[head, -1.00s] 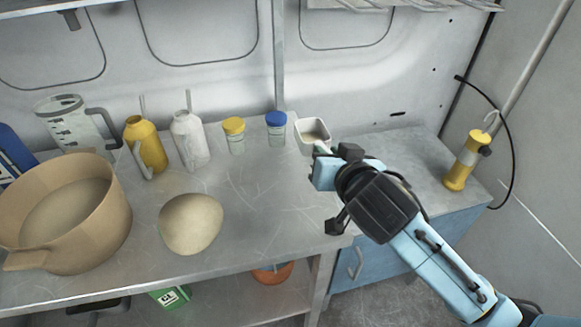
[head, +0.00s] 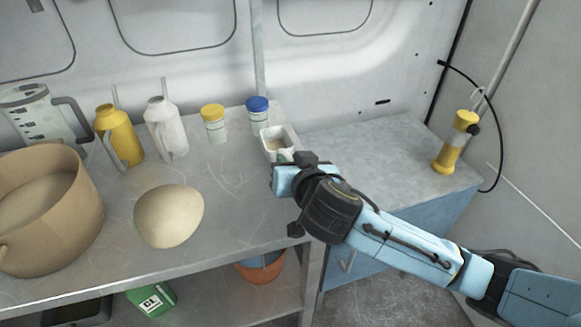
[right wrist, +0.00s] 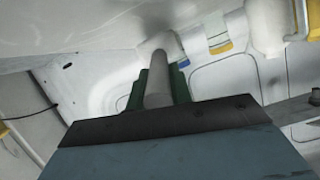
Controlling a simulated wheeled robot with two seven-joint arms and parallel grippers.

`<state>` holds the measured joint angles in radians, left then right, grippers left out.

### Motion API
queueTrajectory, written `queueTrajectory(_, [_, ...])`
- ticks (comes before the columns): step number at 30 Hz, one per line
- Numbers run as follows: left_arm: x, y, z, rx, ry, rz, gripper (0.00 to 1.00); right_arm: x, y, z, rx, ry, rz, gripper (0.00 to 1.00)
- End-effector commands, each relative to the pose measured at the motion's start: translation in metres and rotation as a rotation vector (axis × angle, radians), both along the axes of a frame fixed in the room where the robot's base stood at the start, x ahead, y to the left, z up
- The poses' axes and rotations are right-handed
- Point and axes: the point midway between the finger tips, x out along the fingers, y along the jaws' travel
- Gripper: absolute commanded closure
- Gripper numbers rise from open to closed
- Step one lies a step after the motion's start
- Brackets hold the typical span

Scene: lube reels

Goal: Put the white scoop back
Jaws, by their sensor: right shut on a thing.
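The white scoop (head: 280,140) is at the right end of the grey metal bench, just in front of the blue-capped jar (head: 257,112). Its open bowl faces up and has a tan-grey inside. My right gripper (head: 284,164) is shut on its handle; the fingertips are mostly hidden by the wrist in the head view. In the right wrist view the pale handle (right wrist: 156,86) runs between the green fingers (right wrist: 157,88). I cannot tell whether the scoop touches the bench. My left gripper is not in view.
A yellow-capped jar (head: 213,124), a white jug (head: 166,128), a yellow jug (head: 119,136) and a clear pitcher (head: 38,112) line the back. A tan pot (head: 60,225) and a beige rounded object (head: 169,216) stand forward. The blue cabinet top (head: 390,165) is mostly clear.

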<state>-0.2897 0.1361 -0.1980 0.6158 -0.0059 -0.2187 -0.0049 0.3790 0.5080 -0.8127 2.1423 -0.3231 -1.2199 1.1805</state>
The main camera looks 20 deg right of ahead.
Motion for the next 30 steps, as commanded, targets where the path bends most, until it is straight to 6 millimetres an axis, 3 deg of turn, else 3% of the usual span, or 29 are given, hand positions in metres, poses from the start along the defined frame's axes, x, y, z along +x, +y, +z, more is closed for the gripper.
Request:
queueTrajectory(14, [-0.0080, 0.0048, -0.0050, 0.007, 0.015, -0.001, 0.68, -0.0003, 0.0002, -0.0118, 0.002, 0.000, 0.000, 1.00])
queueTrajectory(15, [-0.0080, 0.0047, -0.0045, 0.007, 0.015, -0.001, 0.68, -0.0002, 0.0000, -0.0114, 0.001, 0.000, 0.001, 0.75])
queueTrajectory(19, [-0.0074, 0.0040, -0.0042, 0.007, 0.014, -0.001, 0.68, -0.0001, 0.0001, -0.0109, 0.001, 0.000, 0.001, 0.58])
queueTrajectory(30, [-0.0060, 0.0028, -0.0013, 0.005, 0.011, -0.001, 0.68, -0.0011, 0.0003, -0.0056, 0.002, -0.001, 0.001, 0.57])
